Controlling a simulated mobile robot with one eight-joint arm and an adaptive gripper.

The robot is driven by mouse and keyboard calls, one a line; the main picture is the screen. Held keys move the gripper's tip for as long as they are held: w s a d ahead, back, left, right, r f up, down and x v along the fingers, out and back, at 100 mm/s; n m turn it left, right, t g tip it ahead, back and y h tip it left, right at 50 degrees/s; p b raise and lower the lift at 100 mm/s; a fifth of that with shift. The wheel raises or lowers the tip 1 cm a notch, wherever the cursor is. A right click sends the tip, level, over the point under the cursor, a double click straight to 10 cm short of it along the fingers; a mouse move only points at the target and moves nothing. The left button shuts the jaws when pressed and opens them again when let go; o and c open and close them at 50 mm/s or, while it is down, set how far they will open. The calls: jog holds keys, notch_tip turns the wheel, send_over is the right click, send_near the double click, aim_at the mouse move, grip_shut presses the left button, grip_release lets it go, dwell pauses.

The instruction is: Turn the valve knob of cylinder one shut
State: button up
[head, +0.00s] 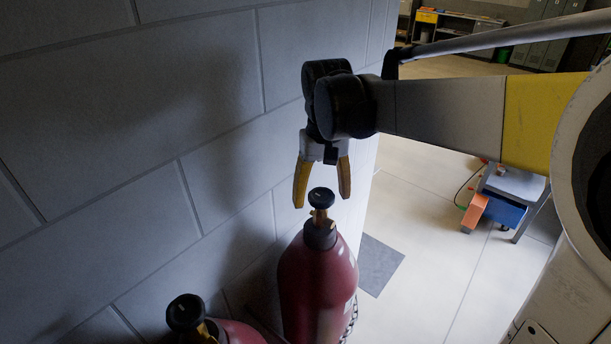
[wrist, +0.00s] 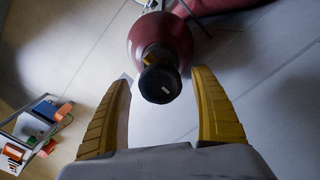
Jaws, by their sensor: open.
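A dark red cylinder (head: 318,280) stands upright beside the block wall, with a black valve knob (head: 321,197) on its brass valve. A second red cylinder with a black knob (head: 186,313) stands at the lower left, partly cut off by the frame. I cannot tell from any marking which is cylinder one. My gripper (head: 322,193) is open and points down over the knob of the middle cylinder. In the wrist view the knob (wrist: 160,84) lies between and just beyond the fingertips (wrist: 160,82), with no visible contact. The red cylinder body (wrist: 160,40) shows behind it.
The block wall (head: 130,130) runs close along the left of the cylinders. A chain (head: 352,314) shows beside the middle cylinder. A blue and orange cart (head: 493,212) stands on the floor at right. Open floor (head: 420,250) lies between.

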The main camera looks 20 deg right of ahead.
aim_at(322, 195)
notch_tip(322, 195, up, 12)
dwell(0.4)
jog(key=s+f+t, duration=0.7)
jog(key=s+f, duration=0.6)
jog(key=s, duration=0.1)
notch_tip(322, 195, down, 34)
jog(key=b, duration=3.3)
jog(key=shift+w+r, duration=0.1)
jog(key=shift+r, duration=0.1)
